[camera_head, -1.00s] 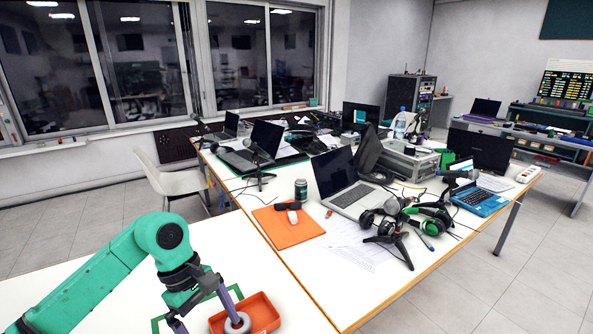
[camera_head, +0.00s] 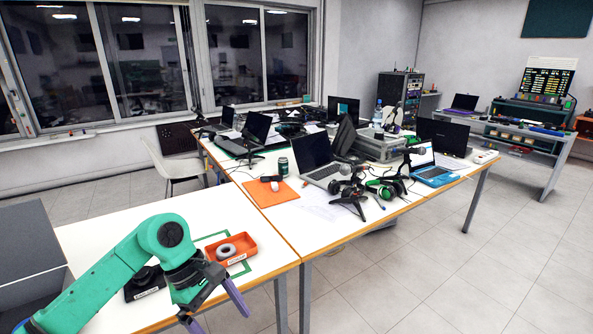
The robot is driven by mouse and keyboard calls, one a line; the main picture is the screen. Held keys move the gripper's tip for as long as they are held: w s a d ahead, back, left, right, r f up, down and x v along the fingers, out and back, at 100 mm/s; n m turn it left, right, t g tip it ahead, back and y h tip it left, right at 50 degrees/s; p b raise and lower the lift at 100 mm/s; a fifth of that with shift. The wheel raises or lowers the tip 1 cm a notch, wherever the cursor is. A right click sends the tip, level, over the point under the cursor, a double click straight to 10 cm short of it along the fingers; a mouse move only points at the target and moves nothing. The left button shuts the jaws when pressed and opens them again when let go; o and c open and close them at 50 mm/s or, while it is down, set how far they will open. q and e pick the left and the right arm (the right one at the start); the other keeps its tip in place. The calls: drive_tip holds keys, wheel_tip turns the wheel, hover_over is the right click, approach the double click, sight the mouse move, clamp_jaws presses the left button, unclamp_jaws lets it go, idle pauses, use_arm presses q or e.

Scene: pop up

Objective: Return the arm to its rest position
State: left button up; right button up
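My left gripper (camera_head: 222,321) is at the bottom of the view, its purple fingers spread apart with nothing visible between them. The lower finger is partly cut off by the picture's edge. A grey ring (camera_head: 226,251) lies in an orange tray (camera_head: 242,256) on the near white table, behind and apart from the gripper. A black tray (camera_head: 150,292) with a label sits on the same table, partly hidden behind my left arm. My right gripper is not in view.
The near white table (camera_head: 100,238) is bare at its back left. A farther table (camera_head: 318,236) carries laptops, an orange mat (camera_head: 257,196), a dark can (camera_head: 283,166), headphones and a small tripod. A dark grey surface (camera_head: 25,245) stands at the left. Floor is open at right.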

use_arm(q)
drive_tip(key=w+d+f+n+t+h, duration=0.3)
drive_tip(key=w+d+n+t+h, duration=0.35)
drive_tip(key=w+n+h, duration=0.7)
drive_tip(key=a+f+n+t+y, duration=0.4)
drive_tip(key=a+f+n+y, duration=0.25)
drive_tip(key=f+n, duration=0.5)
drive_tip(key=a+f+n+t+y, duration=0.45)
drive_tip(key=a+f+n, duration=0.25)
drive_tip(key=f+n, duration=0.5)
drive_tip(key=s+a+f+n+g+y, duration=0.2)
drive_tip(key=s+a+f+n+y, duration=0.1)
drive_tip(key=s+f+n, duration=0.4)
drive_tip(key=s+a+f+n+g+y, duration=0.3)
drive_tip(key=s+f+n, duration=0.1)
drive_tip(key=s+f, duration=0.4)
drive_tip(key=s+f+n+g, duration=0.3)
drive_tip(key=s+f, duration=0.3)
drive_tip(key=s, duration=0.7)
drive_tip(key=s+f+n+g+y, duration=0.1)
drive_tip(key=s+f+n+g, duration=0.3)
drive_tip(key=s, duration=1)
wheel_tip(320, 180, down, 2)
drive_tip(key=shift+s+a+f+n, duration=0.1)
drive_tip(key=shift+s+a+n, duration=0.15)
drive_tip(key=shift+n, duration=0.35)
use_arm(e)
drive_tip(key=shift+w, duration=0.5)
